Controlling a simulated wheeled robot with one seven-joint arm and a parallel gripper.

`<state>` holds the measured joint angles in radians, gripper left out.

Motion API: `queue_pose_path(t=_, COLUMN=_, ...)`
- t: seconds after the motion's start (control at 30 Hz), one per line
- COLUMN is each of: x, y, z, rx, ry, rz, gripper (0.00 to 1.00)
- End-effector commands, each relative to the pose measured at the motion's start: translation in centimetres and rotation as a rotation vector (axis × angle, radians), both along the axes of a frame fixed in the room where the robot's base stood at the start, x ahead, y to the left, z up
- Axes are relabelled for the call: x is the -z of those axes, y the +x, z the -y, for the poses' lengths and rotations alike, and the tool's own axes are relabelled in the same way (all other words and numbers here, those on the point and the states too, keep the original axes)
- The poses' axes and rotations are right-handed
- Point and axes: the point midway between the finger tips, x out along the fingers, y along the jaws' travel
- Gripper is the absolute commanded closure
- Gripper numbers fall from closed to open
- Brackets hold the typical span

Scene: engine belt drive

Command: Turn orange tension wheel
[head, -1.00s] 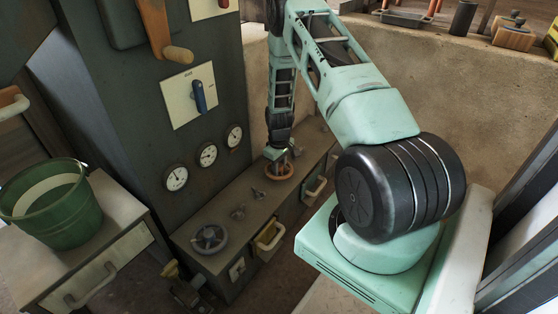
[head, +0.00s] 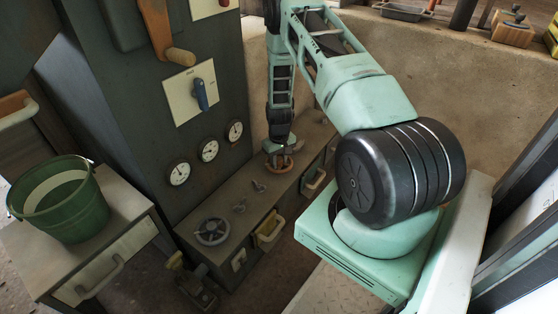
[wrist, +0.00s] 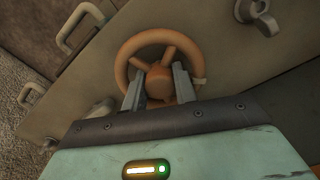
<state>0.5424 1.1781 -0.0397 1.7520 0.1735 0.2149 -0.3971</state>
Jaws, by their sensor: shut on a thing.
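The orange tension wheel (wrist: 124,54) is a spoked ring with a round hub, mounted on the top of a long low bench. In the wrist view my gripper (wrist: 158,78) reaches into the ring, with one finger on each side of the orange hub (wrist: 158,86), shut on it. In the head view the wheel (head: 280,168) shows small and partly covered beneath my gripper (head: 279,156), at the far part of the bench.
The low bench (head: 225,200) carries a grey wheel (head: 212,231) and small wing-shaped handles (head: 258,186). A dark cabinet with gauges (head: 208,150) rises behind. A green bucket (head: 62,212) stands at left.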

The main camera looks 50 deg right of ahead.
Motion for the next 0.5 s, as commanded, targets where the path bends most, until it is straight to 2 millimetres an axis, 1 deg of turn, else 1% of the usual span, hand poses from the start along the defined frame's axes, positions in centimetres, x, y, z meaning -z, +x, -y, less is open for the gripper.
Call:
queue_pose_path(t=0.13, x=-0.04, y=0.01, z=0.00, rx=-0.001, ry=0.000, rz=0.000, gripper=0.95)
queue_pose_path(t=0.17, x=-0.04, y=0.02, z=0.01, rx=-0.001, ry=0.000, rz=0.000, gripper=0.64)
queue_pose_path(t=0.5, x=-0.29, y=0.03, z=0.01, rx=-0.002, ry=0.000, rz=0.001, gripper=0.63)
